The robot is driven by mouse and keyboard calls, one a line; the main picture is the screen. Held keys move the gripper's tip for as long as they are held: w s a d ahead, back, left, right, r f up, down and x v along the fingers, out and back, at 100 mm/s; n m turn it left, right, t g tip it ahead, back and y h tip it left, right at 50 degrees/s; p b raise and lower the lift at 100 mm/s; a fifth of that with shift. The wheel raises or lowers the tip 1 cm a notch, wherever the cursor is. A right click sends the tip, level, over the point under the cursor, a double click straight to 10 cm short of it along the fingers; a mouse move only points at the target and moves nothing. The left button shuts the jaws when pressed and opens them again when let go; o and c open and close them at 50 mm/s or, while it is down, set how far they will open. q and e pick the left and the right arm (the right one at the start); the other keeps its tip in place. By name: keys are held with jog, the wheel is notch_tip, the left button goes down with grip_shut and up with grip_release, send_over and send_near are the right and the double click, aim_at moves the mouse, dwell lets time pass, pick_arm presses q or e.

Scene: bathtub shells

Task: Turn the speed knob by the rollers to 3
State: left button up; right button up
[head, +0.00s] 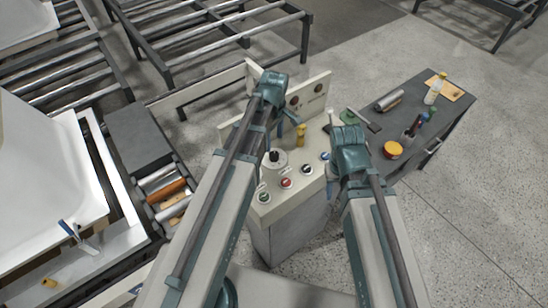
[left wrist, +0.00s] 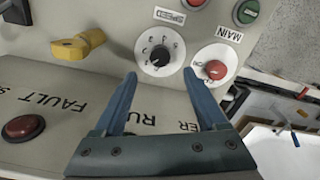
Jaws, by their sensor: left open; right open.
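The speed knob is a black knob (left wrist: 159,59) on a round white dial with numbers, beside a label reading SPEED upside down in the left wrist view. In the head view, the knob (head: 274,155) sits on top of the pale control console (head: 290,208). A small light mark shows on the knob's lower left in the wrist view; I cannot read its number. My left gripper (left wrist: 160,76) is open, its fingertips on either side of the dial's near edge, apart from the knob. My right gripper (head: 333,172) is open above the console's right side.
Rollers (head: 160,184) stand left of the console. A grey bench (head: 445,118) with bottles stands right.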

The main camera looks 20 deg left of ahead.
aim_at(274, 154)
pick_arm(q)
notch_tip(274, 154, down, 7)
jog(key=b, duration=0.6)
jog(key=shift+f, duration=0.2)
grip_shut()
